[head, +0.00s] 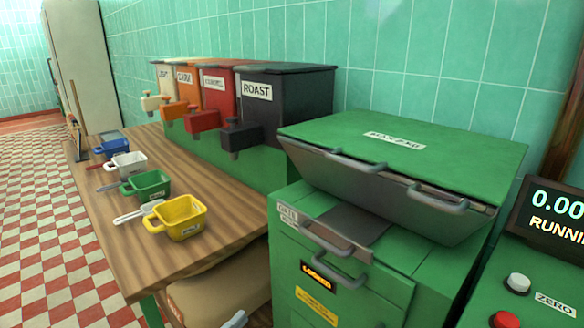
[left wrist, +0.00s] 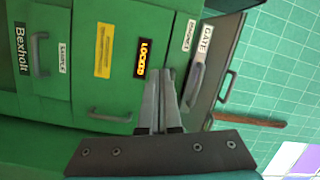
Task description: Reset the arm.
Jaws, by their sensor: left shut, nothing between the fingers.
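My left gripper (head: 235,320) shows only as a small grey tip at the bottom edge of the head view, to the left of the green machine's front. In the left wrist view the left gripper (left wrist: 166,72) has its two grey fingers together with nothing between them. The fingers point towards the green machine (left wrist: 85,75), near its "LOCKED" label (left wrist: 145,58). I cannot tell how far they are from it. My right gripper is in neither view.
The green machine (head: 450,135) with several grey handles stands at the centre right. A wooden counter (head: 215,245) holds scoops in yellow (head: 180,217), green (head: 148,184), white and blue. Dispensers stand behind, one labelled "ROAST" (head: 290,110). A control panel (head: 555,225) is at the right edge.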

